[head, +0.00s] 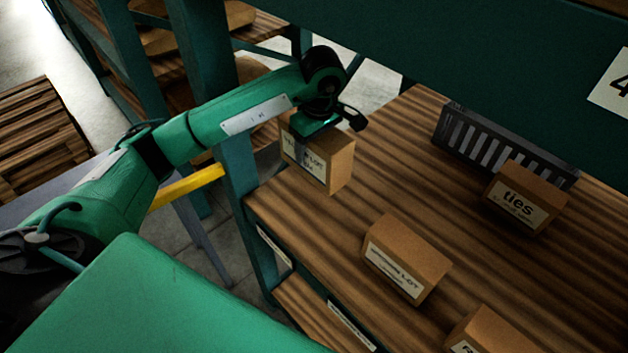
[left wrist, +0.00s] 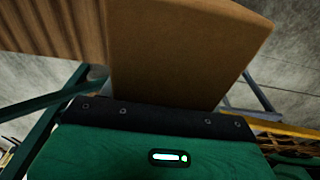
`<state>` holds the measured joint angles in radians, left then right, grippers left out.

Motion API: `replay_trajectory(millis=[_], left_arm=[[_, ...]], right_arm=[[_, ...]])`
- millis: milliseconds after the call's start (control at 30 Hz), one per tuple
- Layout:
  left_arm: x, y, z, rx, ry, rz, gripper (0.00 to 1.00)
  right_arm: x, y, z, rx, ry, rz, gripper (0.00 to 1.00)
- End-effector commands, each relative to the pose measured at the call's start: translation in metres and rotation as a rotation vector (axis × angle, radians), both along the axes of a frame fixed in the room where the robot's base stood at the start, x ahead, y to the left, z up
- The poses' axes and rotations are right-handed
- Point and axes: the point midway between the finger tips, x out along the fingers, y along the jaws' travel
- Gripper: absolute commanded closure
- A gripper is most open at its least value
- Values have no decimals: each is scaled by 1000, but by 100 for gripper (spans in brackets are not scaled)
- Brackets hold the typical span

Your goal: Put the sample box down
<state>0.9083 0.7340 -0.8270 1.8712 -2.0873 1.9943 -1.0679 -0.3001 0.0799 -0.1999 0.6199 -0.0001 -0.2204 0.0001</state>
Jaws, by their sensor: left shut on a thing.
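The held box (head: 338,168) is a brown cardboard box with a white label, partly readable as "LOT". In the head view it is at the left end of the wooden shelf top. My left gripper (head: 318,132) is shut on it from above. In the left wrist view the box (left wrist: 185,55) fills the middle, close to the gripper body (left wrist: 165,120); the fingertips are hidden. I cannot tell whether its underside touches the shelf. The shelf top (head: 335,215) shows bare wood around it. My right gripper is not in view.
A labelled box (head: 405,258) stands nearer on the shelf. A "ties" box (head: 524,197) stands by a dark slotted crate (head: 470,135) at the back right. Another box (head: 490,335) is at the bottom edge. A green beam (head: 480,60) crosses above. A yellow bar (head: 185,187) lies left of the shelf post.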

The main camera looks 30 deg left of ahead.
Motion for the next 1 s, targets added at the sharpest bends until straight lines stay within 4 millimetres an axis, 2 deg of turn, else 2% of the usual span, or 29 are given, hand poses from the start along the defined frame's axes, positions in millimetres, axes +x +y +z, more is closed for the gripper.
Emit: replay_trajectory(millis=[400, 767, 1000], left_arm=[[-1, 0, -73, 0, 1, 0, 91], [0, 0, -100, -1, -2, -1, 91], [0, 0, -127, -1, -2, 0, 91]], right_arm=[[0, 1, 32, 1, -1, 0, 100], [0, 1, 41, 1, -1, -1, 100], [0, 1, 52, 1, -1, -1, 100]])
